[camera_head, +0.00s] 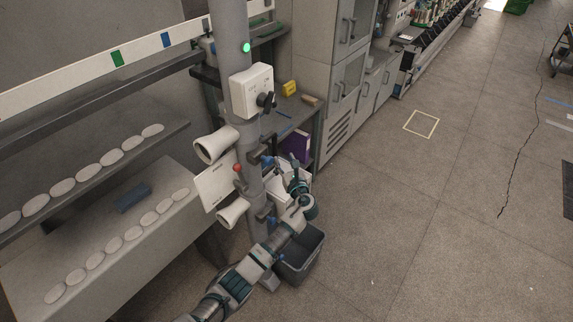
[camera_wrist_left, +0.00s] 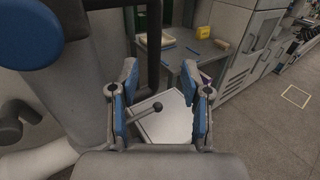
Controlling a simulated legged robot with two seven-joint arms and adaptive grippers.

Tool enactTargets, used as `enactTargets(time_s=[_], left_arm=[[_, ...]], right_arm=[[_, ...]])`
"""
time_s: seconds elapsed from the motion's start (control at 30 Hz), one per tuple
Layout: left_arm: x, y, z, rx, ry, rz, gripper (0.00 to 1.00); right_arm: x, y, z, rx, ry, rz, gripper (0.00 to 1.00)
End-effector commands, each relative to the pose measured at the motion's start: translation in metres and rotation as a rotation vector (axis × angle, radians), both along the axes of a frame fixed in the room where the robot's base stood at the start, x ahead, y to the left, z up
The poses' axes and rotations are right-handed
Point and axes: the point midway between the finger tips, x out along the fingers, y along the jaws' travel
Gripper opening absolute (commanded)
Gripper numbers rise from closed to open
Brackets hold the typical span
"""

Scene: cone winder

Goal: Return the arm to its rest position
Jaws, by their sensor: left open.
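My left arm reaches from the bottom of the head view up to the grey post. Its gripper (camera_head: 283,172) is beside the post, above a grey bin. In the left wrist view the gripper (camera_wrist_left: 165,88) has its two blue-padded fingers wide apart, with nothing held between them. Beyond the fingers are a white panel (camera_wrist_left: 172,122) and a dark ball-ended lever (camera_wrist_left: 145,112). My right gripper is in neither view.
The grey post (camera_head: 238,70) carries a white switch box (camera_head: 250,90) and white cones (camera_head: 216,146). The grey bin (camera_head: 301,256) stands under my left arm. Shelves with white discs (camera_head: 107,157) are at left. Open floor (camera_head: 420,220) lies at right.

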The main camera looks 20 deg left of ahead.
Motion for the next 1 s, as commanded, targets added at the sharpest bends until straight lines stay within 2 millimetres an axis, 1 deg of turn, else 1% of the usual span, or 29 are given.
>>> enactTargets(time_s=[0.1,0.2,0.63,0.7,0.77,0.87,0.9,0.97,1.0], left_arm=[[-0.009,-0.007,-0.001,-0.001,0.001,-0.001,0.47],[-0.012,-0.009,-0.001,-0.001,0.001,0.000,0.47],[-0.012,-0.009,0.000,-0.001,0.001,0.001,0.47],[-0.014,-0.009,-0.004,-0.016,0.000,0.001,0.47],[-0.020,-0.008,-0.015,-0.070,-0.004,0.004,0.47],[-0.046,-0.004,-0.054,-0.275,-0.022,0.025,0.47],[-0.062,-0.002,-0.076,-0.396,-0.035,0.044,0.47],[-0.094,0.001,-0.112,-0.611,-0.060,0.093,0.47],[-0.118,0.002,-0.135,-0.765,-0.079,0.142,0.47]], right_arm=[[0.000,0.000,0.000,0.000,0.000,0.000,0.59],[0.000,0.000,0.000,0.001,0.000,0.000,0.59],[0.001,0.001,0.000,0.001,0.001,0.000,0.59],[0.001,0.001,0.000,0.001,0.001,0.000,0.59],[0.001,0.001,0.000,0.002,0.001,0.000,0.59],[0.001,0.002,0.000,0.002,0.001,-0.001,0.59],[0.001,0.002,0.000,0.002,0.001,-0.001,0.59],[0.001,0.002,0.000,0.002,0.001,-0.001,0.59],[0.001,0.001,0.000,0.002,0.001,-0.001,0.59]])
